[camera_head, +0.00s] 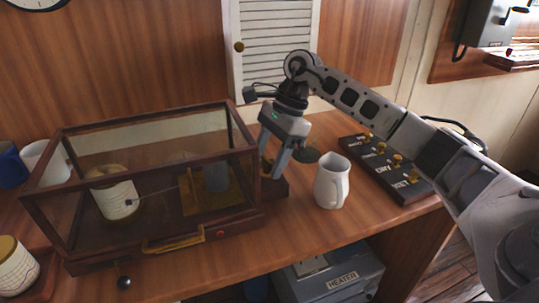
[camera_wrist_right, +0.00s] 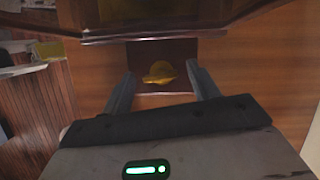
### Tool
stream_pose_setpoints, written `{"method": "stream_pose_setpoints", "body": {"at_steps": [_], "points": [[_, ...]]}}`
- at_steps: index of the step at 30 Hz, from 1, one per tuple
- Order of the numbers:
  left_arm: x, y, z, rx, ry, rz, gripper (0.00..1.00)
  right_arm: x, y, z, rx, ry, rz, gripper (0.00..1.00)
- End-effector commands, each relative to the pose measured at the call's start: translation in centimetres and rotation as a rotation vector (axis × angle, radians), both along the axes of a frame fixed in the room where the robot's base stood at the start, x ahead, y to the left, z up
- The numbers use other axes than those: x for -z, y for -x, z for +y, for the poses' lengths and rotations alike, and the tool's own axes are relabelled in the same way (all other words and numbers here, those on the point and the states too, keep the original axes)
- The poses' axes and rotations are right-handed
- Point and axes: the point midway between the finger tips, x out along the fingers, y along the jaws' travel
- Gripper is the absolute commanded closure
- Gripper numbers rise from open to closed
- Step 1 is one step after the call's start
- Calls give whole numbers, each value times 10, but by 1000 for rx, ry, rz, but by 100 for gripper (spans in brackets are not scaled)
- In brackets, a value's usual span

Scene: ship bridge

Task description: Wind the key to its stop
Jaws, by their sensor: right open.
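A glass-sided wooden case (camera_head: 150,235) stands on the desk and holds a drum with white paper (camera_head: 117,200). A small dark wooden block (camera_head: 277,188) sits at the case's right side; it also shows in the right wrist view (camera_wrist_right: 180,50). A yellow brass key (camera_wrist_right: 159,73) is on this block in the right wrist view; the gripper hides it in the head view. My right gripper (camera_head: 271,172) is open and points down at the block. In the wrist view its fingers (camera_wrist_right: 162,88) stand apart on either side of the key, not closed on it. My left gripper is out of view.
A dark panel with several brass switches (camera_head: 388,167) lies farther right. Mugs (camera_head: 45,163) stand at the left. A grey heater box (camera_head: 328,275) is below the desk's front edge.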

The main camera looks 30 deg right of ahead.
Motion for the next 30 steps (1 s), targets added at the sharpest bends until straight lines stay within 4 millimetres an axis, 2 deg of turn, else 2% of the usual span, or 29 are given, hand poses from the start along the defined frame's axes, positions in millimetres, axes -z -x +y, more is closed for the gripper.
{"method": "stream_pose_setpoints", "body": {"at_steps": [2,6,7,19,30], "points": [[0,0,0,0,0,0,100,0,0,0,0,0,0,43],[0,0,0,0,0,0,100,0,0,0,0,0,0,82],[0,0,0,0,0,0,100,0,0,0,0,0,0,85],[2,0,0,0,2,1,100,0,1,0,59,0,-1,85],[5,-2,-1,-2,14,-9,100,1,2,0,336,2,-3,85]]}}
